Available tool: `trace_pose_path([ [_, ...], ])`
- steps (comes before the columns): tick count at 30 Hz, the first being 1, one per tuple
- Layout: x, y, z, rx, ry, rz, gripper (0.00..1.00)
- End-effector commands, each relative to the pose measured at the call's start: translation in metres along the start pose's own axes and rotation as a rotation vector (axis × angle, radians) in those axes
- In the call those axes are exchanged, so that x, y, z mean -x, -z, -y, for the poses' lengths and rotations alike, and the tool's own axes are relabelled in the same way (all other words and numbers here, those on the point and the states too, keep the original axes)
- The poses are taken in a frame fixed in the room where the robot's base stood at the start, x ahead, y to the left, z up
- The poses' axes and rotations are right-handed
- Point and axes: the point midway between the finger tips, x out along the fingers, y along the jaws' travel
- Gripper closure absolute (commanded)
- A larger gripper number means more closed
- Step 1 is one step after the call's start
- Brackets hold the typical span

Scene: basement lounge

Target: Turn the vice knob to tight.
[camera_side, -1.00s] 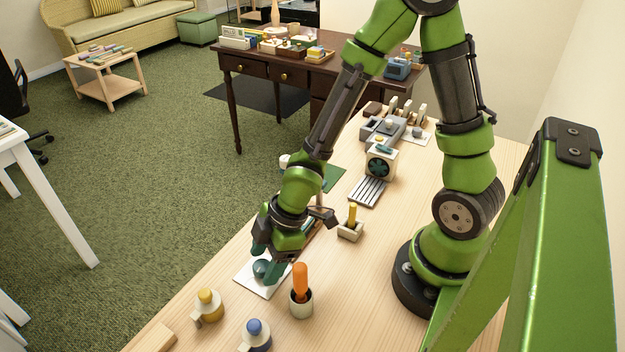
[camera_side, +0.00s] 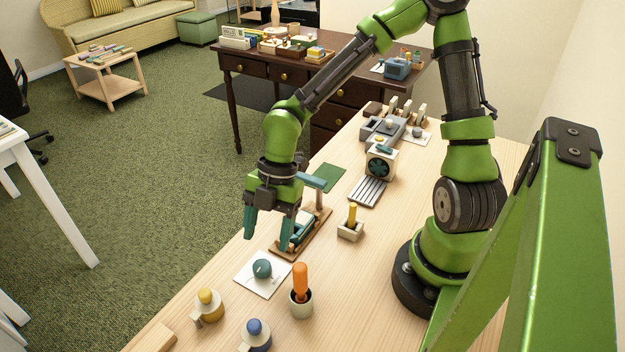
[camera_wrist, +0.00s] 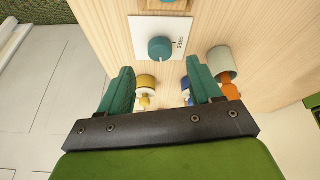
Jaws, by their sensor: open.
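A round teal knob (camera_side: 262,268) sits on a white square plate (camera_side: 247,279) on the wooden bench. In the wrist view the knob (camera_wrist: 160,48) is beyond my fingertips, and the plate (camera_wrist: 143,28) carries the word FREE at its right side. A light mark shows on the knob, but I cannot tell exactly where it points. My gripper (camera_side: 268,236) is open and empty, above and behind the knob in the side view, apart from it. Its two teal fingers also show spread in the wrist view (camera_wrist: 160,88).
An orange-handled tool in a cup (camera_side: 301,290) stands right of the plate. Yellow (camera_side: 208,305) and blue (camera_side: 255,335) knobbed pieces stand in front. A brown wooden base with teal parts (camera_side: 318,235) is behind, near my gripper. A yellow-handled holder (camera_side: 351,224) stands right.

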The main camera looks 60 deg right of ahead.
Motion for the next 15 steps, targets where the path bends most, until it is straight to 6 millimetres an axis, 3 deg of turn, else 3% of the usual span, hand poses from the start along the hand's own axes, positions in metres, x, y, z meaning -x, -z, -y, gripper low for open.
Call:
trace_pose_path([
  [5,0.036,-0.003,0.0,-0.008,-0.001,0.01,0.36],
  [15,0.064,-0.002,0.0,-0.007,0.001,0.013,0.36],
])
